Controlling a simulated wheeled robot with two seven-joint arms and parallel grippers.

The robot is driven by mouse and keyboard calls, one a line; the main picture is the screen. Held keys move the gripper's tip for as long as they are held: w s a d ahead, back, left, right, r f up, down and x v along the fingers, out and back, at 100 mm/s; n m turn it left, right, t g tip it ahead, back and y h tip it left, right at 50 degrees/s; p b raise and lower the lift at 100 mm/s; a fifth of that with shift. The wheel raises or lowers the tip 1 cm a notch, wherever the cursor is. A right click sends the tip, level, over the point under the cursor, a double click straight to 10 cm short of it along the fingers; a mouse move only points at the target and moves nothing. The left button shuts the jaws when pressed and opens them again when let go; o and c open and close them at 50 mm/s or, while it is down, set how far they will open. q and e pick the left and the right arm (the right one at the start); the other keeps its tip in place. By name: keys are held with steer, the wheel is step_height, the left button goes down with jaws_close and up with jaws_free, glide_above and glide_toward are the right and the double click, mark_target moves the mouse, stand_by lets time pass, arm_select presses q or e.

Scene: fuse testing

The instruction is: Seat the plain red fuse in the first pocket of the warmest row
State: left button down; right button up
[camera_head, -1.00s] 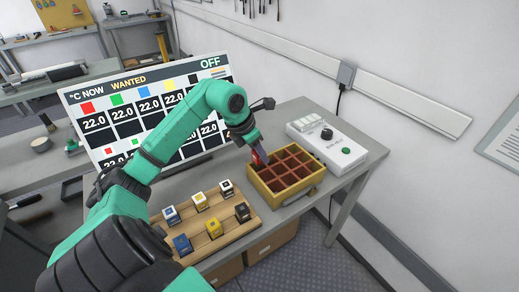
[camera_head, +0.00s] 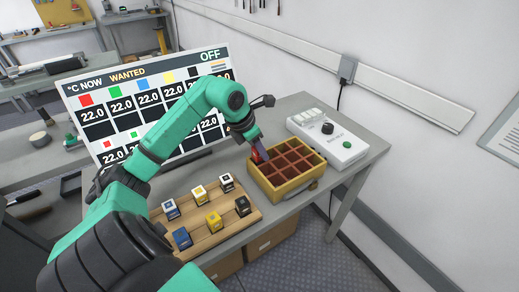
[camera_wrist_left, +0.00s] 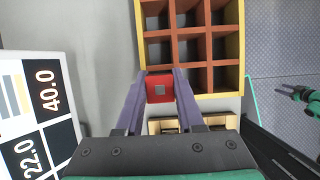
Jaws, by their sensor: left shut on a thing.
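My left gripper (camera_head: 259,151) is shut on a red fuse (camera_wrist_left: 160,88), held between its two purple fingers. The fuse's visible end has a grey square on it. In the head view the fuse (camera_head: 261,156) is at the left back corner of a yellow box (camera_head: 284,194) with brown-red pockets. In the wrist view it overlaps the box's near edge below the corner pocket; I cannot tell its height or whether it touches. A board (camera_head: 137,74) shows temperatures, several at 22.0, and reads OFF; a 40.0 shows in the wrist view (camera_wrist_left: 48,90).
A wooden rack (camera_head: 240,223) holds several blue, yellow, white and black fuses in front of the box. A white device (camera_head: 340,150) with a black knob and green button stands right of the box. In the wrist view a teal and black part (camera_wrist_left: 300,93), possibly my right gripper, shows at right.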

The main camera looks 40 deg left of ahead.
arm_select(q)
steer(key=shift+f+b, duration=0.3)
steer(key=shift+f, duration=0.1)
steer(key=shift+c, duration=2.2)
jaws_free()
steer(key=shift+a+r, duration=0.1)
steer(key=shift+r, duration=0.15)
steer(key=b+v, duration=0.1)
steer(key=v, duration=1.3)
steer(key=shift+b, duration=0.4)
